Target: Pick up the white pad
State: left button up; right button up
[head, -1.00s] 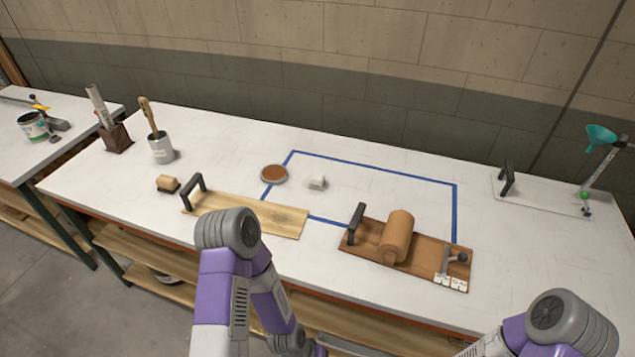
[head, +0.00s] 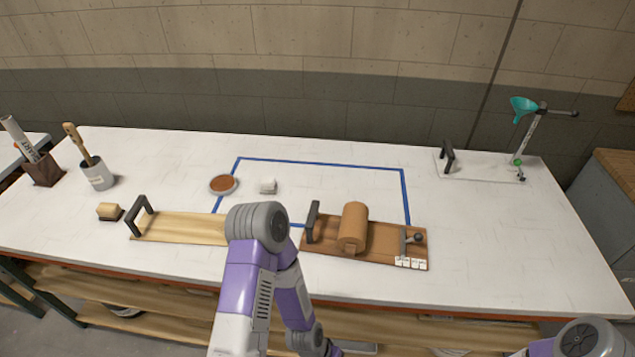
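The small white pad (head: 268,186) lies on the white table inside the blue taped outline, near its left side. It sits just right of a round dish with a brown filling (head: 223,185). My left arm rises from the bottom centre, in front of the pale wooden board. My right arm shows only at the bottom right corner. Neither gripper's fingers are in view. Nothing touches the pad.
The pale board (head: 180,227) with a black handle and the brown board (head: 385,252) with a roller (head: 353,226) line the front. A grey cup (head: 97,174) stands left. A teal funnel stand (head: 523,108) is back right.

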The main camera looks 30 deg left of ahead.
aim_at(269, 185)
jog(key=z, duration=1.8)
jog(key=k, duration=1.3)
jog(key=u, duration=1.55)
